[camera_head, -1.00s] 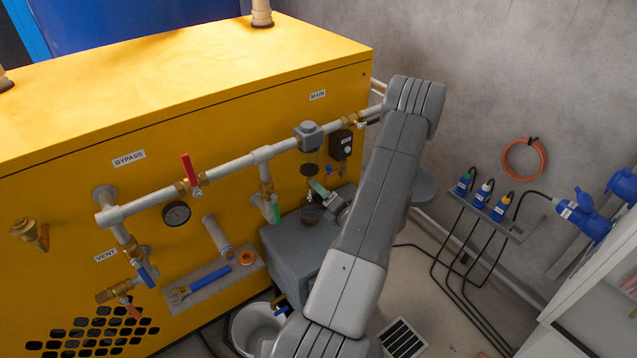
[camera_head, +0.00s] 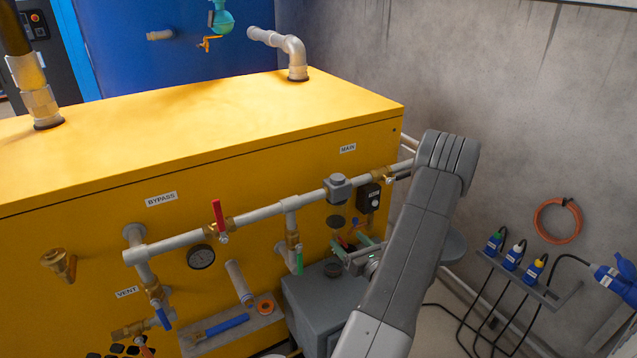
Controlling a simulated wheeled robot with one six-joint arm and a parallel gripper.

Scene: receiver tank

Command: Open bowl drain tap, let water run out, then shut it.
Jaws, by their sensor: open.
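A grey filter head (camera_head: 338,188) sits on the main pipe of the yellow cabinet. I see nothing held between the fingers. I cannot tell whether they touch anything.
A grey box (camera_head: 310,298) stands below my gripper. A black labelled unit (camera_head: 368,197) hangs right of the bowl. A green-handled valve (camera_head: 299,260) and a red-handled valve (camera_head: 218,215) are to the left. A shelf holds a blue-handled wrench (camera_head: 226,326).

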